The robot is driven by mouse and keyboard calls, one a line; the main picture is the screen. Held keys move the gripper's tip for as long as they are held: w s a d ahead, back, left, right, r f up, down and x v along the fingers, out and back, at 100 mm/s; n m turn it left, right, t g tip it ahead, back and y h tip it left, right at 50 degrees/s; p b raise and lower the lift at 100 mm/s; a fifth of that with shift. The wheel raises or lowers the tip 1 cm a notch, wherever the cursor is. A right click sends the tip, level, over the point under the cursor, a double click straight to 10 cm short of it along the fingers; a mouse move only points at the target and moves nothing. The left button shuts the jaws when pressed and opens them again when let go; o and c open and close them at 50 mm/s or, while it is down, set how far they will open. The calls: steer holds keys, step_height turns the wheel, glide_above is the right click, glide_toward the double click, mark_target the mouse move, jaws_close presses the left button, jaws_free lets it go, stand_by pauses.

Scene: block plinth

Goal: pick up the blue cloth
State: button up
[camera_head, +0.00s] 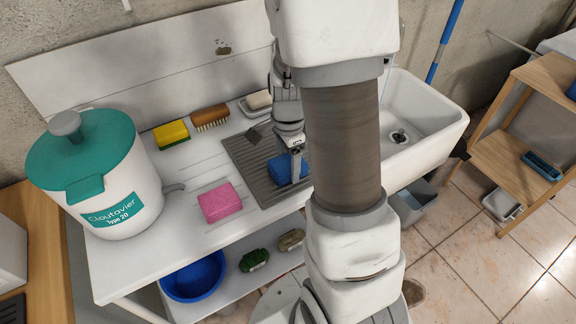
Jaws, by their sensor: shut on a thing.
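The blue cloth (280,169) is a folded pad on the grey ribbed drainer mat (245,152), left of the sink. My gripper (296,166) points down at it, with its fingers shut on the cloth. My arm hides the cloth's right side. I cannot tell whether the cloth is lifted clear of the mat.
A pink cloth (220,202) lies left of the mat. A yellow sponge (171,133), a brush (210,117) and a soap dish (257,104) stand behind. A white tank (130,205) with a teal lid fills the left. The white sink (425,110) is at right.

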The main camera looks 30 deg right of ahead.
mark_target(288, 162)
steer(key=shift+r, duration=0.1)
steer(key=shift+r, duration=0.55)
step_height(288, 162, up, 3)
steer(key=shift+f+p, duration=0.1)
steer(key=shift+p, duration=0.5)
steer(key=w+d+r, duration=0.3)
steer(key=d+r, duration=0.4)
steer(key=d, duration=0.4)
steer(key=shift+p, duration=0.4)
steer(key=shift+w+d, duration=0.1)
